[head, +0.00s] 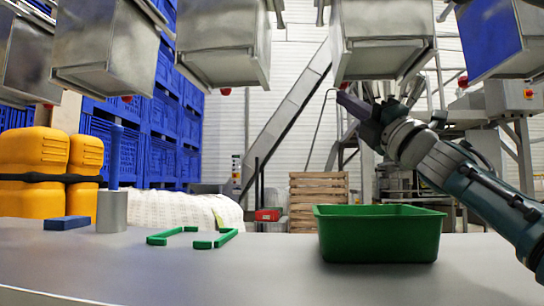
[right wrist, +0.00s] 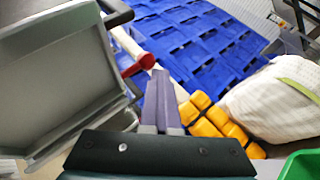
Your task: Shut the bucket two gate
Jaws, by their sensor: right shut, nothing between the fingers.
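A row of metal buckets hangs along the top of the head view, and no number shows on any of them. My right gripper (head: 350,103) is just below the grey bucket (head: 380,20) right of the centre, near its lower left edge. The right gripper (right wrist: 163,90) is shut with nothing between its purple fingers. In the right wrist view a grey bucket or gate panel (right wrist: 55,75) fills the left side. A red knob (right wrist: 138,64) lies just beyond the fingertips, apart or touching I cannot tell. My left gripper is not in view.
A green bin (head: 380,235) stands on the grey table (head: 270,275) below my right arm. Green bars (head: 190,238), a blue block (head: 67,222) and a metal cylinder (head: 111,212) are at the left. Another bucket (head: 222,40) hangs left of the gripper, with a gap between.

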